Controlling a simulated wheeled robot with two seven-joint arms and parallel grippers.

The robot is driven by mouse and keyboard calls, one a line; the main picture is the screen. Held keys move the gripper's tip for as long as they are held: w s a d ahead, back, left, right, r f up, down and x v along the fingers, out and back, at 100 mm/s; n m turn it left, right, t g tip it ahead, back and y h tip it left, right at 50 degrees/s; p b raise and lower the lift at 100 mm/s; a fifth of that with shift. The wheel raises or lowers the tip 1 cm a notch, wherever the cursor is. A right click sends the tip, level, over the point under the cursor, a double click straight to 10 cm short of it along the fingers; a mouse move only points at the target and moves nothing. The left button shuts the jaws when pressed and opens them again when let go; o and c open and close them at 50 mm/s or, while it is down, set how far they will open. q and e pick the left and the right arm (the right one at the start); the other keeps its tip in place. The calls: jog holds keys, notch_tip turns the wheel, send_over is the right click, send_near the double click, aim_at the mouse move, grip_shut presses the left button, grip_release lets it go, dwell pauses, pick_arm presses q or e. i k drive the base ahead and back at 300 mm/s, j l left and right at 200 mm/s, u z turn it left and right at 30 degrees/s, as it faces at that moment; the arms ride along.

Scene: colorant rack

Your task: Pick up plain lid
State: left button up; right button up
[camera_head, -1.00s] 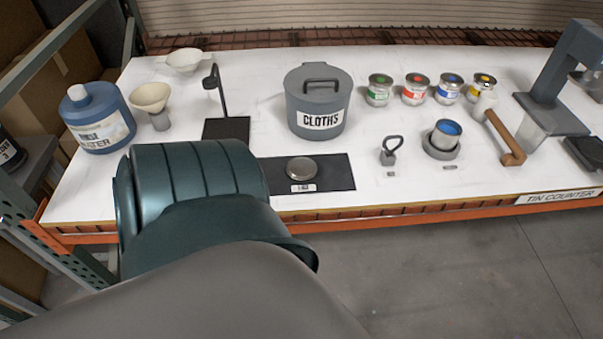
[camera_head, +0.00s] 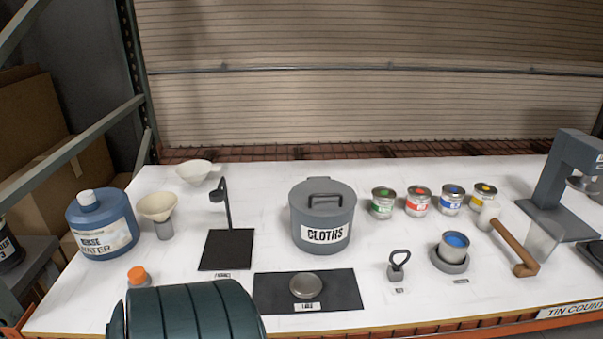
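The plain lid (camera_head: 305,284) is a small round silvery-grey disc. It lies flat on a dark mat (camera_head: 347,291) near the front of the white table, with a small label in front of it. A dark green ribbed part of my arm shows at the bottom left, left of the mat and apart from the lid. Neither of my grippers shows in the view.
A grey lidded CLOTHS pot (camera_head: 322,217) stands behind the mat. A black stand (camera_head: 225,249) is behind left, and an orange-capped bottle (camera_head: 138,276) is beside my arm. Right of the mat are a small weight (camera_head: 398,266) and an open blue tin (camera_head: 454,246).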

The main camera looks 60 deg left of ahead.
aim_at(305, 285)
jog(key=u, duration=1.7)
jog(key=i+j, duration=0.35)
jog(key=i, duration=0.05)
